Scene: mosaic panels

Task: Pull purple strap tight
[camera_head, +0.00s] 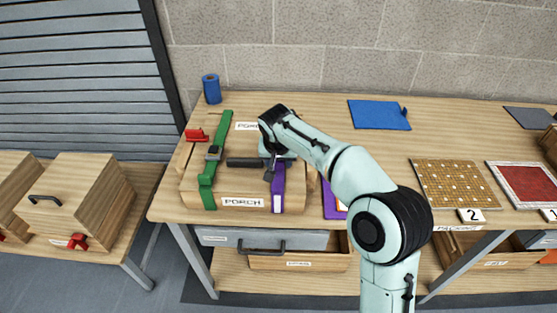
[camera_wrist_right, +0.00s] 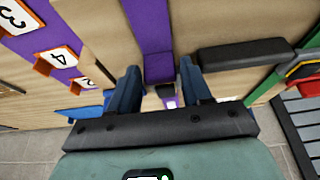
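The purple strap (camera_head: 278,188) runs down over the right part of a wooden case (camera_head: 240,188) labelled PORCH. My right gripper (camera_head: 276,170) is over the strap's upper part, and the arm hides some of the strap and case. In the right wrist view the purple strap (camera_wrist_right: 150,28) runs between the two dark fingers of my right gripper (camera_wrist_right: 160,72). The fingers stand apart with gaps at both sides of the strap. A small buckle (camera_wrist_right: 166,91) shows partly between them. A green strap (camera_head: 209,185) crosses the case's left part. My left gripper is not in view.
A black handle (camera_head: 246,162) lies between the straps, close to the right gripper. A red piece (camera_head: 196,135) is at the case's back left.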

